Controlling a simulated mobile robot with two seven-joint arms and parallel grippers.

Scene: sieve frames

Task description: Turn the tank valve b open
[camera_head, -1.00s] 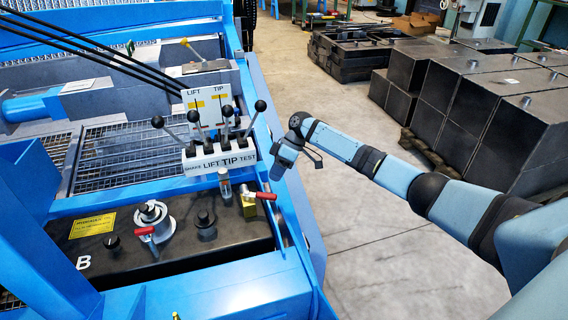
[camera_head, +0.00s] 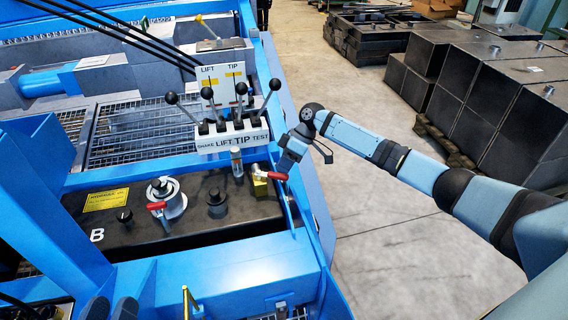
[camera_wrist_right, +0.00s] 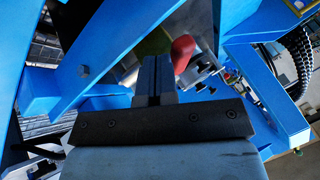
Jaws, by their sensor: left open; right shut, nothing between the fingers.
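Tank B (camera_head: 97,235) is a black box at left centre. A brass valve (camera_head: 261,183) with a red lever (camera_head: 272,176) sits at its right end. A second red lever (camera_head: 157,206) is by the round filler cap (camera_head: 166,196). My right gripper (camera_head: 284,166) is shut and empty, pointing down at the brass valve's lever. In the right wrist view its closed fingers (camera_wrist_right: 157,78) are just left of the red lever (camera_wrist_right: 182,53); I cannot tell whether they touch.
A lever block (camera_head: 232,138) with several black-knobbed levers stands behind the valve. A blue frame rail (camera_head: 296,195) runs close to the right. Black blocks (camera_head: 490,90) are stacked at the right. The floor between is clear.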

